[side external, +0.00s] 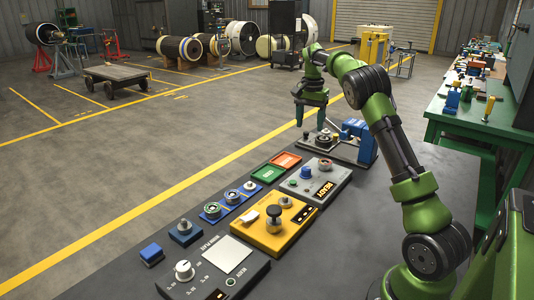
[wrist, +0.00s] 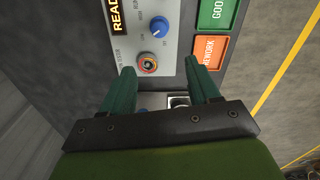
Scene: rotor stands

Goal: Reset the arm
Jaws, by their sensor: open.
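My gripper (side external: 311,126) hangs pointing down over the far end of the dark bench, above a grey base with a round fitting (side external: 324,140) and a blue block-like part (side external: 356,130). In the wrist view my gripper (wrist: 160,68) has its two green fingers apart, with nothing held between them. Beyond the fingers is a grey panel (wrist: 135,45) with a blue knob (wrist: 160,26), a round ringed fitting (wrist: 147,63) and a lit display. The parts right under the palm are mostly hidden.
The orange REWORK plate (side external: 285,160) and green GOOD plate (side external: 267,173) lie nearby. A yellow unit (side external: 270,235), blue holders (side external: 232,197) and a knobbed control panel (side external: 212,270) fill the nearer bench. A green-framed bench (side external: 460,125) stands at right.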

